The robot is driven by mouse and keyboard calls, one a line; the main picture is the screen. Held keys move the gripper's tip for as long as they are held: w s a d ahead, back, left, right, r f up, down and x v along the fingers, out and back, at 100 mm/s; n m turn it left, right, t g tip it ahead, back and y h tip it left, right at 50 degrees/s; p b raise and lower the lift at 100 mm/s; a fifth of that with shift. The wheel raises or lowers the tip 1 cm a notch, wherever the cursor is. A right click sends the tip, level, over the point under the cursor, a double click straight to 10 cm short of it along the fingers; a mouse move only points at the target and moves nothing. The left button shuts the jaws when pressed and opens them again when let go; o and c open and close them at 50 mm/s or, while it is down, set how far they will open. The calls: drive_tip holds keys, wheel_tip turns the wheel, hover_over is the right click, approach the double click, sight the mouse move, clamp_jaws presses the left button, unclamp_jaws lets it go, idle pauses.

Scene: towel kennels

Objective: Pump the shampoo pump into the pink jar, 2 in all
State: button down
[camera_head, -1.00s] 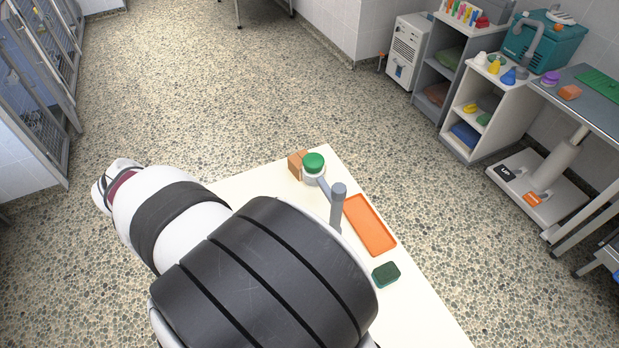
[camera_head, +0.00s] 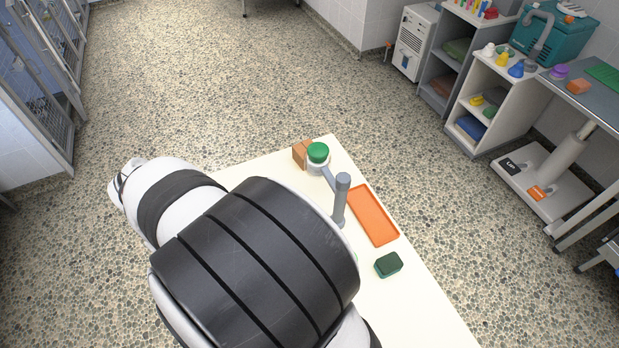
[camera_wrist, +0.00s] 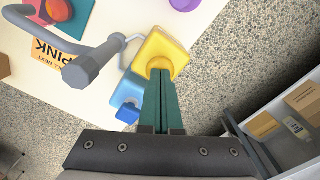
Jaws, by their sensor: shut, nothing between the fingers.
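In the wrist view my gripper (camera_wrist: 159,76) is shut, its two teal fingers together. Its tips are over the round top of a yellow bottle-like thing (camera_wrist: 160,42); I cannot tell whether they touch it. A blue one (camera_wrist: 125,98) stands beside it, partly behind my gripper. I cannot tell which of these is the shampoo pump. An orange card (camera_wrist: 46,59) with the word PINK lies on the white table. In the head view my arm hides the gripper and much of the table.
A grey post with a bent arm (camera_wrist: 85,68) rises near the card; the post also shows in the head view (camera_head: 341,200). The table also holds a green-lidded jar (camera_head: 318,153), a brown block (camera_head: 301,154), an orange tray (camera_head: 373,215) and a dark green block (camera_head: 388,264).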

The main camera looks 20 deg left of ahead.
drive_tip(key=shift+f, duration=0.35)
drive_tip(key=shift+r, duration=1.5)
wheel_tip(320, 180, up, 6)
